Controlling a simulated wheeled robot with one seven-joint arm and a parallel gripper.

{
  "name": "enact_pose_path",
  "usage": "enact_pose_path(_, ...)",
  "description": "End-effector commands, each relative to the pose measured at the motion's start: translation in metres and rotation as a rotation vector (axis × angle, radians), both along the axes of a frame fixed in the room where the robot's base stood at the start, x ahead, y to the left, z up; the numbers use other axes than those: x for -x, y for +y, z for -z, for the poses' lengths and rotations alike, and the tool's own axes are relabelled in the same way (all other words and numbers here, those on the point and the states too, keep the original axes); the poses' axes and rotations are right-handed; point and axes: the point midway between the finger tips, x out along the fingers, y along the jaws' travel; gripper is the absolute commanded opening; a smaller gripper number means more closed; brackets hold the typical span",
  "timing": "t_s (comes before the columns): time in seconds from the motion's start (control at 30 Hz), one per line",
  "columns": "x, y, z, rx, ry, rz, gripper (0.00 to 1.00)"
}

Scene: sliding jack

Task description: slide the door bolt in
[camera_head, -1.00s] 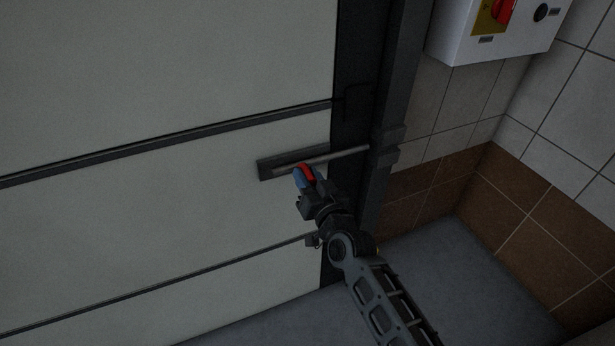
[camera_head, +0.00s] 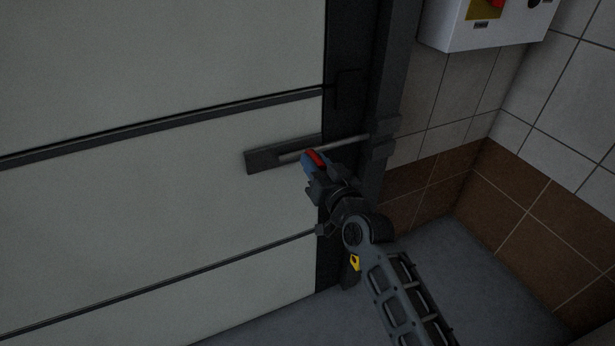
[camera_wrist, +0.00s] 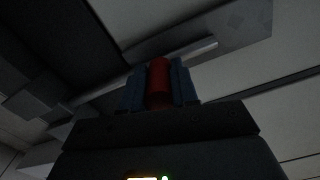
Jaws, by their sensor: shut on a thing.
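The door bolt is a grey rod (camera_head: 345,143) on a dark mounting plate (camera_head: 262,161) on the door (camera_head: 160,190). Its right end reaches the bracket (camera_head: 383,137) on the dark door frame. The bolt has a red handle (camera_head: 316,157). My gripper (camera_head: 311,160) is shut on the red handle, just below the rod. In the wrist view the red handle (camera_wrist: 158,80) stands between my two blue fingers, with the rod (camera_wrist: 200,48) passing behind it. Whether the rod's tip is inside the bracket is hard to tell in the dim light.
A white control box (camera_head: 470,28) with a red switch hangs on the tiled wall at the upper right. The tiled wall (camera_head: 540,200) forms a corner to the right. The grey floor (camera_head: 450,260) is clear there.

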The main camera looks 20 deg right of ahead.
Motion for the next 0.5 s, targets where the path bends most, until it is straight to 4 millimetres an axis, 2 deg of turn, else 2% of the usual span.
enact_pose_path(0.47,0.0003,-0.0094,-0.0003,-0.001,0.001,0.006,0.0)
enact_pose_path(0.5,0.0003,-0.0098,-0.0003,-0.001,0.001,0.006,0.31)
